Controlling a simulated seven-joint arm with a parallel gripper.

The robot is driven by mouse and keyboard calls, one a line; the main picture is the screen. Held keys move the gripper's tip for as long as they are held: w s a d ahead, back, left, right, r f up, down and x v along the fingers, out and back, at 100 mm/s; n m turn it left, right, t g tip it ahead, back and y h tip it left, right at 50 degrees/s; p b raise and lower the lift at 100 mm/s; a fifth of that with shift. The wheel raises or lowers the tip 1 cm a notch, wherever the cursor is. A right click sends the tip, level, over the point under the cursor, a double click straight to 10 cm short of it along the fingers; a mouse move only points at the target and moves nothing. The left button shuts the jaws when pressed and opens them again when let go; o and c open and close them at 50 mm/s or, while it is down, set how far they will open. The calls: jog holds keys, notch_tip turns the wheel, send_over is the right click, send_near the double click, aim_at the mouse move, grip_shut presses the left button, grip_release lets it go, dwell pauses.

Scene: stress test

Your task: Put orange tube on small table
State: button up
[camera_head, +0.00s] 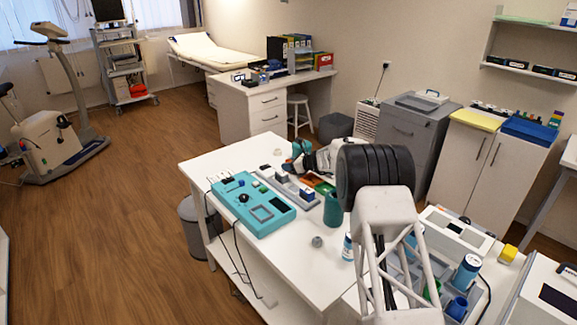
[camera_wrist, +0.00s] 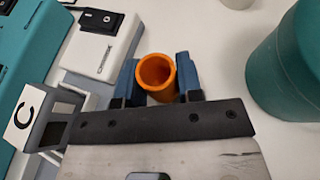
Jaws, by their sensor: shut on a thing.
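The orange tube (camera_wrist: 156,76) stands between the two blue fingers of my gripper (camera_wrist: 157,63) in the wrist view. The fingers are shut on its sides, and I look into its open round end. In the head view my gripper (camera_head: 296,157) is over the far part of a white table (camera_head: 215,151); the tube is too small there to make out surely. This white table may be the small table, but I cannot tell for certain. Whether the tube's lower end touches the surface is hidden.
A teal device (camera_head: 252,203) lies on the table's left side, with a grey tray of small blocks beside it. A dark green container (camera_wrist: 290,75) stands right of my gripper. A white switch box (camera_wrist: 103,42) is close on the left. A bottle (camera_head: 348,246) stands near the front.

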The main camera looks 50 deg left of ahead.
jog(key=shift+f, duration=0.35)
jog(key=shift+d+f, duration=0.1)
jog(key=shift+f, duration=0.3)
jog(key=o, duration=0.9)
jog(key=shift+s+d+f, duration=0.1)
jog(key=shift+f, duration=0.4)
jog(key=shift+r, duration=0.4)
jog(key=shift+d+r, duration=0.2)
jog(key=v, duration=0.4)
jog(key=r+v, duration=0.1)
jog(key=v, duration=0.7)
jog(key=shift+w+a+r, duration=0.2)
jog(key=shift+a+r, duration=0.1)
jog(key=shift+a, duration=0.05)
